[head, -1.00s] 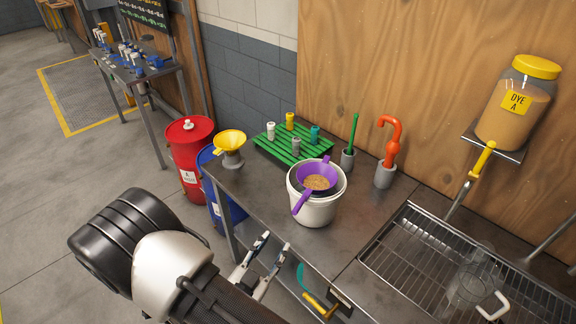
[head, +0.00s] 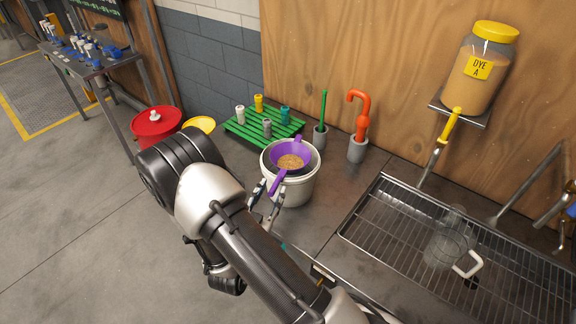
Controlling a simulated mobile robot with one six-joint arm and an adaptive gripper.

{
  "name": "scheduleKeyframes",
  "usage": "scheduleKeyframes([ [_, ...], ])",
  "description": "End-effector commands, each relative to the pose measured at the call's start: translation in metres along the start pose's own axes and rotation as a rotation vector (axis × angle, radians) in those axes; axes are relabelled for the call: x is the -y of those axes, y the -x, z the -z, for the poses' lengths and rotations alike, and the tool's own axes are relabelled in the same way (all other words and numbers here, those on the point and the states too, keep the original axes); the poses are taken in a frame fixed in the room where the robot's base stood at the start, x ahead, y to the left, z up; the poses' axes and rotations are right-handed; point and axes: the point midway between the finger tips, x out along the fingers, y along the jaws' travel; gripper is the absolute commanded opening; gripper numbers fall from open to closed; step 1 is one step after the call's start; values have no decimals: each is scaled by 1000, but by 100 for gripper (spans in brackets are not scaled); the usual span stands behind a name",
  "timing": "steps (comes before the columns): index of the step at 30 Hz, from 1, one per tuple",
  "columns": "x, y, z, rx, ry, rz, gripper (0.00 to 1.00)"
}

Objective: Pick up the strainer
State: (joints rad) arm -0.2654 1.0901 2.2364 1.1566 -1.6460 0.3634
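The purple strainer (head: 277,149) rests across the top of a white bucket (head: 293,189) on the metal workbench. Tan grains show in its bowl, and its handle points down and to the left toward the front. My gripper (head: 267,194) is at the front left of the bucket, close to the strainer's handle. Its two fingers look spread apart with the handle end near or between them; whether they touch it I cannot tell. My arm hides the bench's left end.
A green rack (head: 257,133) with several small bottles stands behind the bucket. A green-handled tool (head: 322,110) and an orange tool (head: 360,115) stand in grey holders to the right. A wire grate (head: 400,225) holds a clear jug (head: 446,240). A dye jar (head: 480,75) sits on a wall shelf.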

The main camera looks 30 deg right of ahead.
Motion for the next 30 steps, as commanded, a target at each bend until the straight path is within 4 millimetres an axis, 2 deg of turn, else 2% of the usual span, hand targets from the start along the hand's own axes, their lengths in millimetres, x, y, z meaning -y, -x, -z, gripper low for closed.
scheduleKeyframes([
  [6, -4, -34, 2, -2, -3, -5, 38],
  [9, -4, -44, 2, -1, -1, -3, 38],
  [18, -3, -47, 2, 0, 0, -1, 37],
  [30, -3, -47, 2, 0, 0, -1, 11],
])
